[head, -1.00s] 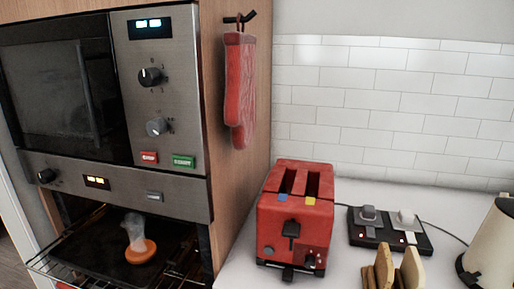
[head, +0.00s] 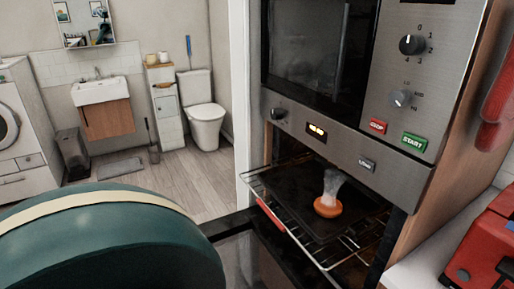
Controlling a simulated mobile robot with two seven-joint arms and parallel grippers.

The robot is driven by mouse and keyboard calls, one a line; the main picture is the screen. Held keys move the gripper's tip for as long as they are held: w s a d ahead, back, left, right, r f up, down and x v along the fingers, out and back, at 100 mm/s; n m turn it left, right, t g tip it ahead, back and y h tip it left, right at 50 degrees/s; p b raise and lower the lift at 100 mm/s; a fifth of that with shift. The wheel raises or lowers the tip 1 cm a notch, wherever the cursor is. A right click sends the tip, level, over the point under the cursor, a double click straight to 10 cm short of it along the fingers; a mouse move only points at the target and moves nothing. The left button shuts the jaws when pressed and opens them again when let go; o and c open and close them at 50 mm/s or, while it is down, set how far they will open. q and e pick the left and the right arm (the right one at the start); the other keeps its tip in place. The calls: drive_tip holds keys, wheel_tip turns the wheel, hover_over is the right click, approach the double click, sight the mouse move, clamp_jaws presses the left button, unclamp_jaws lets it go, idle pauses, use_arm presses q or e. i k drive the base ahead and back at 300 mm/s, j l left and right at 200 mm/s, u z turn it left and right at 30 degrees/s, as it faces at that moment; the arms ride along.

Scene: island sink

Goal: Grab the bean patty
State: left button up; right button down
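An orange-brown round patty (head: 328,207), which looks like the bean patty, lies on a dark baking tray (head: 290,188). Pale steam or smoke rises from it. The tray sits on a wire rack (head: 345,262) that sticks out of the open lower oven. Neither of my grippers is in view.
The oven's door (head: 277,255) hangs open below the rack. A control panel (head: 406,100) is above right. A red toaster (head: 484,245) stands on the counter at the right edge. At the back left are a sink (head: 101,91), a toilet (head: 207,110) and open wooden floor.

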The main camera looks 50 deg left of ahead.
sight(322, 211)
drive_tip(key=u, duration=1.6)
